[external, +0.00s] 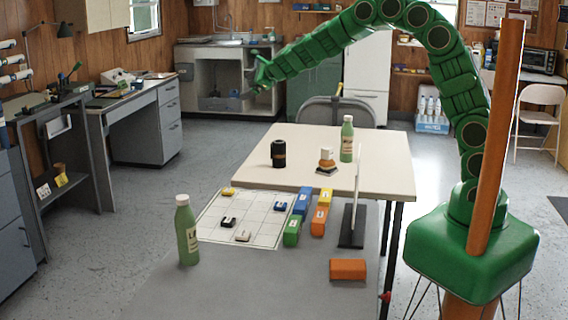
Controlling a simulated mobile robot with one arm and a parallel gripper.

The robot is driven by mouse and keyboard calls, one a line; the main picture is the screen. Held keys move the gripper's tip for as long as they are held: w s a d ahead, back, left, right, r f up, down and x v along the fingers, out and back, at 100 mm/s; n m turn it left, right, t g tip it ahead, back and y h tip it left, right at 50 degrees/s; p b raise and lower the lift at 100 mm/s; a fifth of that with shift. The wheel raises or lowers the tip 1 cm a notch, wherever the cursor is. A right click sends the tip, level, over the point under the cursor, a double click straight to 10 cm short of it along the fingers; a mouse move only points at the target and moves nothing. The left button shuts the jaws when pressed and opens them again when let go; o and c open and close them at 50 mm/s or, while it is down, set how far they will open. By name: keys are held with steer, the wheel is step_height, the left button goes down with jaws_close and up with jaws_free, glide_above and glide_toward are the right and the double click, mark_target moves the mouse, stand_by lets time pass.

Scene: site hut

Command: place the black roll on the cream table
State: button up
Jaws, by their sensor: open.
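My gripper (256,88) is at the end of the raised green arm, at the upper left of the table. It is open, with nothing seen between its fingers. It is well apart from the black roll and appears higher than the tabletop.
A green bottle (347,140) and a small orange-and-white item on a dark base (327,160) share the cream table. A grey table (190,290) in front holds a white grid sheet (240,212), coloured blocks (319,220), an orange block (348,269), an upright thin panel (356,195) and another green bottle (187,232).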

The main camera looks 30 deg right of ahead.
steer(key=s+d+r+n+g+y, duration=0.1)
steer(key=s+d+r+n+g, duration=0.15)
steer(key=s+n, duration=0.7)
steer(key=s+d+r+n+g+y, duration=0.1)
steer(key=s+d+n+g, duration=0.25)
steer(key=s, duration=1.15)
steer(key=s+d+f+n+g+h, duration=0.2)
steer(key=s+d, duration=0.5)
steer(key=s, duration=0.4)
steer(key=s+d+f+n+g+h, duration=0.2)
steer(key=s+d+n, duration=0.3)
steer(key=s+d, duration=0.3)
steer(key=s+d+f+n+g+h, duration=0.2)
steer(key=s+d, duration=0.5)
steer(key=s, duration=0.9)
steer(key=shift+s+d+f+n+g, duration=0.2)
steer(key=shift+d+n+g, duration=0.15)
steer(key=shift+n+g, duration=0.3)
